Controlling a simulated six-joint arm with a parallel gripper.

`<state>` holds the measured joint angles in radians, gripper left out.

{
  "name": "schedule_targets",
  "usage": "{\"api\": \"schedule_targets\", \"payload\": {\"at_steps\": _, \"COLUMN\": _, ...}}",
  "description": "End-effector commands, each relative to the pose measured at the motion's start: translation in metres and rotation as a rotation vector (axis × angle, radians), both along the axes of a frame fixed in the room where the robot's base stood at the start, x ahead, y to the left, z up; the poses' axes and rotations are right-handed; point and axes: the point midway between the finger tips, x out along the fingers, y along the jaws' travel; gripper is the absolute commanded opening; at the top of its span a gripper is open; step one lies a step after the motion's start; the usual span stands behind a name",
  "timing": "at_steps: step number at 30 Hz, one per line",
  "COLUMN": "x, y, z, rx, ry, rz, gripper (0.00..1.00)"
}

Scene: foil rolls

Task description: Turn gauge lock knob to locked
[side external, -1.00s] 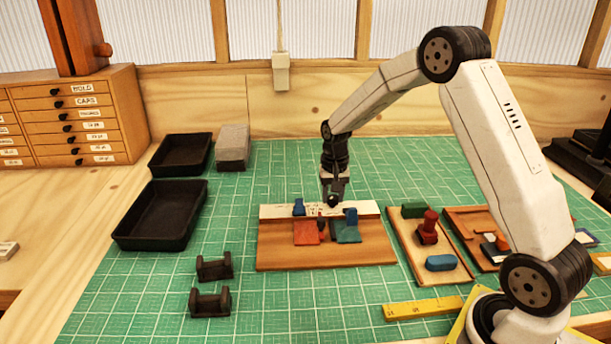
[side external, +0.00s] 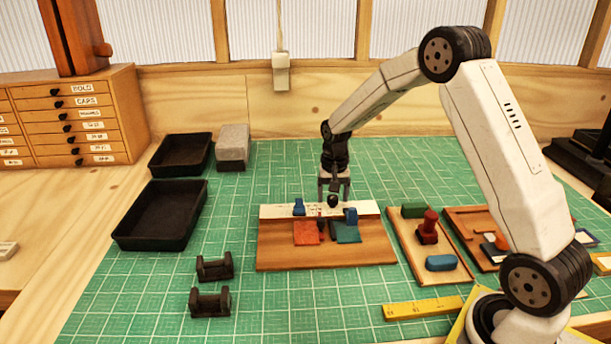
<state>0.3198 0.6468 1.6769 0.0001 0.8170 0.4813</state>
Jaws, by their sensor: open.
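A dark round knob (side external: 332,200) stands at the middle of the wooden gauge board (side external: 325,252), near its white scale strip (side external: 275,212). I take it for the lock knob; its turned position is too small to read. My gripper (side external: 334,194) points down just above and around the top of this knob, with its two fingers apart. I cannot tell whether either finger touches the knob. Blue blocks (side external: 299,207) and (side external: 351,216) stand on the board on either side. An orange-red foil piece (side external: 307,232) and a teal one (side external: 346,232) lie on the board.
Right of the board is a wooden tray (side external: 460,271) with a green block, a red stamp (side external: 428,228) and a blue piece. A yellow ruler (side external: 425,308) lies in front. Dark stands (side external: 210,302) and black trays (side external: 160,215) are at left.

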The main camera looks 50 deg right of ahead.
Motion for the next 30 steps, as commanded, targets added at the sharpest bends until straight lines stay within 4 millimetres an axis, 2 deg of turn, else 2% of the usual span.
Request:
{"api": "schedule_targets", "payload": {"at_steps": 8, "x": 0.000, "y": 0.000, "z": 0.013, "rx": -0.001, "ry": -0.002, "rz": 0.000, "gripper": 0.79}}
{"api": "schedule_targets", "payload": {"at_steps": 21, "x": 0.001, "y": 0.000, "z": 0.067, "rx": -0.001, "ry": -0.002, "rz": 0.000, "gripper": 0.79}}
{"api": "schedule_targets", "payload": {"at_steps": 30, "x": 0.000, "y": 0.000, "z": 0.079, "rx": -0.001, "ry": -0.001, "rz": 0.000, "gripper": 0.79}}
